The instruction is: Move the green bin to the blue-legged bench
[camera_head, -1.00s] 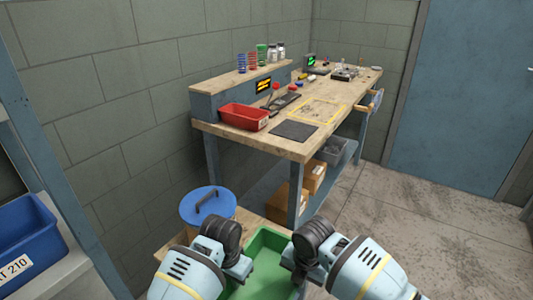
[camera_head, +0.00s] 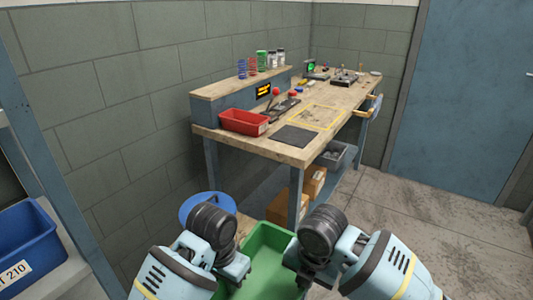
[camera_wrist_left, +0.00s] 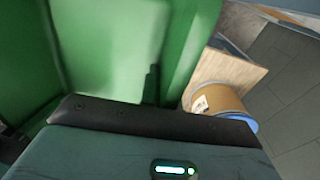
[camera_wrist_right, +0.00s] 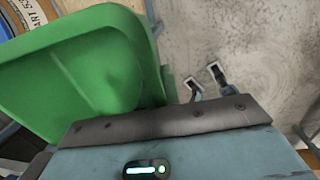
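The green bin (camera_head: 268,258) is low in the middle of the head view, between my two grippers. Its walls also fill much of the left wrist view (camera_wrist_left: 110,50) and the right wrist view (camera_wrist_right: 90,75). My left gripper (camera_head: 238,272) is on its left rim and appears shut on it. My right gripper (camera_head: 298,270) is on its right rim and appears shut on it. The fingertips themselves are hidden. The blue-legged bench (camera_head: 300,157) stands beyond the bin, with a wooden top.
On the bench are a red bin (camera_head: 243,121), a dark mat (camera_head: 295,136), a yellow-outlined area (camera_head: 318,117) and small tools. Boxes (camera_head: 313,182) sit below. A blue round lid (camera_head: 193,203) is at left front, and a blue bin (camera_head: 28,240) sits on a shelf at far left.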

